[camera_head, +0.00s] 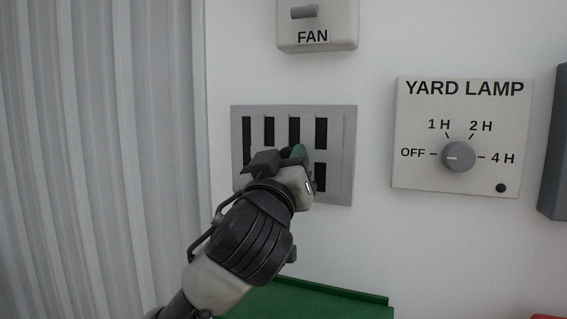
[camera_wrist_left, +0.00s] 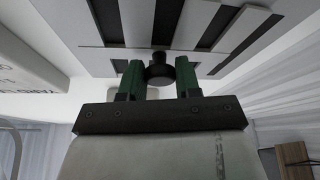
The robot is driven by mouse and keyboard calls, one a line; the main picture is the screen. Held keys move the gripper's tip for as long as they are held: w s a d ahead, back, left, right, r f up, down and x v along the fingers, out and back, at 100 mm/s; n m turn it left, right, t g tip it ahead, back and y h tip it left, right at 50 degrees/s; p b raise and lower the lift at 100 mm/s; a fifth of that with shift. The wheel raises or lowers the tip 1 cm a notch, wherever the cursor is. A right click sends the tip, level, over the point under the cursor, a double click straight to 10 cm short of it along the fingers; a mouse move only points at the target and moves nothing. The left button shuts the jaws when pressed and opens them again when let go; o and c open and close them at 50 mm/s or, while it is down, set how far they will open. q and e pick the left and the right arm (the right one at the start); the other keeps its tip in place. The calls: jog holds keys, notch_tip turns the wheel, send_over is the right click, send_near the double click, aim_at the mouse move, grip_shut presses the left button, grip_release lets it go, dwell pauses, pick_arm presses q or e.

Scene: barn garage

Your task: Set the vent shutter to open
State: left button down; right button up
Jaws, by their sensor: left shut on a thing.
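The vent shutter (camera_head: 348,150) is a grey metal plate on the white wall, with a row of dark upright slots and a dark slot lower right. My left gripper (camera_head: 292,155) is in front of its middle and hides part of it. In the left wrist view, the vent's slotted plate (camera_wrist_left: 205,25) is above the fingers, with dark gaps between pale slats. A round black knob (camera_wrist_left: 159,69) stands out from it. The green fingers of the left gripper (camera_wrist_left: 158,82) are shut on this knob, one on each side. My right gripper is not in view.
A fan switch (camera_head: 318,38) is above the vent. A yard lamp timer (camera_head: 463,120) with a grey dial is to its right. A grey pleated curtain (camera_head: 90,150) hangs on the left. A green surface (camera_head: 320,300) is below the vent.

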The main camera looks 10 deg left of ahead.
pick_arm(q)
jog(key=c, duration=1.1)
grip_release()
jog(key=shift+d, duration=0.1)
jog(key=o, duration=0.3)
jog(key=shift+s+d, duration=0.1)
jog(key=shift+d, duration=0.05)
jog(key=shift+f, duration=0.1)
jog(key=b+v, duration=0.4)
jog(key=v, duration=0.6)
jog(key=shift+s+f, duration=0.1)
jog(key=shift+s, duration=0.3)
